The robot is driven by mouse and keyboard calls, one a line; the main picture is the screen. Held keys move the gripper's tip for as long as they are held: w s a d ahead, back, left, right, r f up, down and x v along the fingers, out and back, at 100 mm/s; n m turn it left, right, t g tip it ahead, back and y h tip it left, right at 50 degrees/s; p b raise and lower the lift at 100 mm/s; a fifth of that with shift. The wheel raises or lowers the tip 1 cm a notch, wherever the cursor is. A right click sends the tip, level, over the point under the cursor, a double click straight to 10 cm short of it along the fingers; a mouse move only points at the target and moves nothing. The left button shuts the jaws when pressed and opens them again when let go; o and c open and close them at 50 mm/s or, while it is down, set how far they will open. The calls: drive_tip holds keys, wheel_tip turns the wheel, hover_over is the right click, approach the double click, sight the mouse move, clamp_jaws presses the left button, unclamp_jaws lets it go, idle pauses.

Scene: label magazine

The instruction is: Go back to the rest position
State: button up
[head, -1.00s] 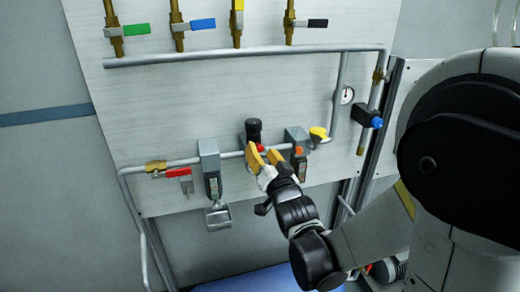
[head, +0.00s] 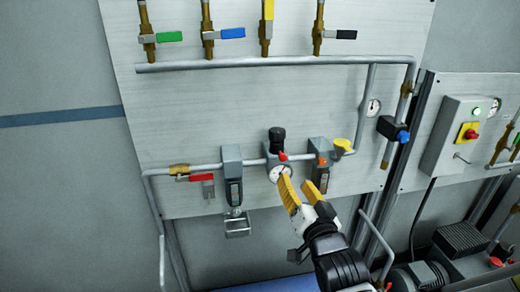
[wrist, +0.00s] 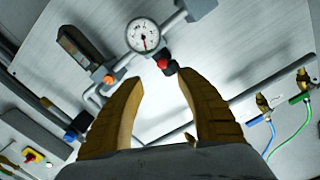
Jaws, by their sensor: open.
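My gripper (head: 301,192) is open, its two yellow fingers apart with nothing between them. In the head view it is in front of the white panel (head: 200,110), just below and right of a round gauge (head: 280,173) with a black knob (head: 277,136) above it. In the wrist view the fingers (wrist: 158,100) point up toward the panel. The gauge (wrist: 143,36) and a red part (wrist: 163,63) show beyond the fingertips, apart from them.
Valves with green (head: 169,37), blue (head: 232,32), yellow (head: 268,10) and black (head: 346,34) handles line the top. A red-handled valve (head: 201,177) is at lower left. A control box (head: 458,135) and a motor (head: 462,245) stand right. Free room lies in front of the panel.

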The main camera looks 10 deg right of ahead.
drive_tip(key=s+f+n+g, duration=0.2)
drive_tip(key=s+g, duration=0.3)
drive_tip(key=s, duration=0.3)
drive_tip(key=s+f+n+g, duration=0.3)
drive_tip(key=s+f+g, duration=0.1)
drive_tip(key=s, duration=0.4)
drive_tip(key=shift+f+g, duration=0.15)
drive_tip(key=shift+g, duration=0.75)
